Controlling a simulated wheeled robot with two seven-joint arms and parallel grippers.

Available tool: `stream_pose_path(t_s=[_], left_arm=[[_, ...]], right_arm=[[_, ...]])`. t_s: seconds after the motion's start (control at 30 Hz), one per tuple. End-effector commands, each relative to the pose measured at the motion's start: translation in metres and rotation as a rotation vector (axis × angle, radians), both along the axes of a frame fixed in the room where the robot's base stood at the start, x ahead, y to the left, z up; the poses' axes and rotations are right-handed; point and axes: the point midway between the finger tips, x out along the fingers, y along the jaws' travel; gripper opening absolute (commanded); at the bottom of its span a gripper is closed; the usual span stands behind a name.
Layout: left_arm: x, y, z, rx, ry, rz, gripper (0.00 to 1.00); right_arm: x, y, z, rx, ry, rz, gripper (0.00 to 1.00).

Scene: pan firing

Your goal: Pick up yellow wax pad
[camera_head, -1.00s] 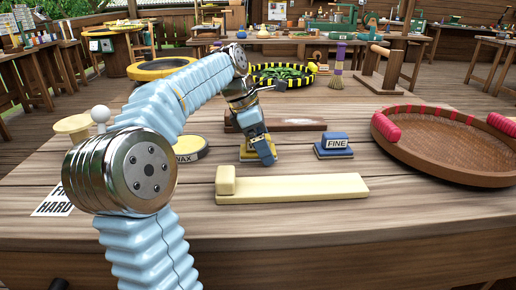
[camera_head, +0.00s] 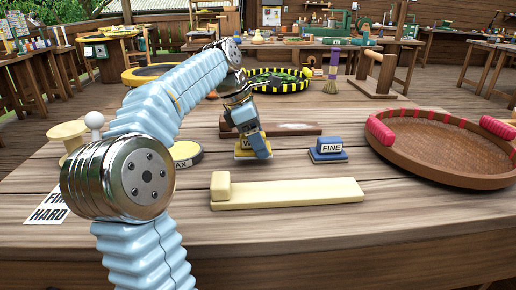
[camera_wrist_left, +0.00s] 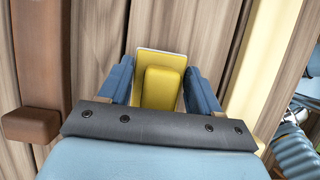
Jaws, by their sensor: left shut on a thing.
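The yellow wax pad (camera_head: 243,153) lies on the table, behind the pale bar. It has a raised yellow block on a flat base, and part of a label shows beside my gripper in the head view. My left gripper (camera_head: 260,150) reaches down over it and hides part of it. In the left wrist view the pad (camera_wrist_left: 161,88) sits between the two blue fingers of the left gripper (camera_wrist_left: 160,88), which is shut on it. I cannot see any clear gap between the pad and the table. My right gripper is not in view.
A blue pad marked FINE (camera_head: 328,150) stands to the right. A round yellow WAX tin (camera_head: 186,154) is at the left, partly behind my arm. A pale bar (camera_head: 290,195) lies in front, a brown board (camera_head: 300,129) behind, and a round brown tray (camera_head: 440,160) at right.

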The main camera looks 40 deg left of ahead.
Motion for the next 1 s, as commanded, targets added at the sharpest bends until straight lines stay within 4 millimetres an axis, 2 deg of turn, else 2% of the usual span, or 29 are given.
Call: stream_pose_path(t_s=[0.03, 0.3, 0.5, 0.63, 0.8, 1.0], left_arm=[[0.001, 0.000, 0.012, 0.002, -0.004, 0.000, 0.30], [-0.040, -0.042, 0.075, 0.001, -0.006, -0.003, 0.30], [-0.074, -0.079, 0.095, 0.001, -0.004, -0.003, 0.30], [-0.087, -0.094, 0.104, 0.000, -0.001, -0.002, 0.30], [-0.095, -0.102, 0.109, 0.000, -0.002, -0.001, 0.30], [-0.095, -0.103, 0.109, 0.000, 0.000, 0.000, 0.30]], right_arm=[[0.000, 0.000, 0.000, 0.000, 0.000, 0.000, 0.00], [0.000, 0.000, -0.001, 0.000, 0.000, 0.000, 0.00], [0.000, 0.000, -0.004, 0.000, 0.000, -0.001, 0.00], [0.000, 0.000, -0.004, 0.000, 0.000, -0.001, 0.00], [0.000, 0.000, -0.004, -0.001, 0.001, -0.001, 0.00], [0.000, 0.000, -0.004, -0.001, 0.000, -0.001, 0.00]])
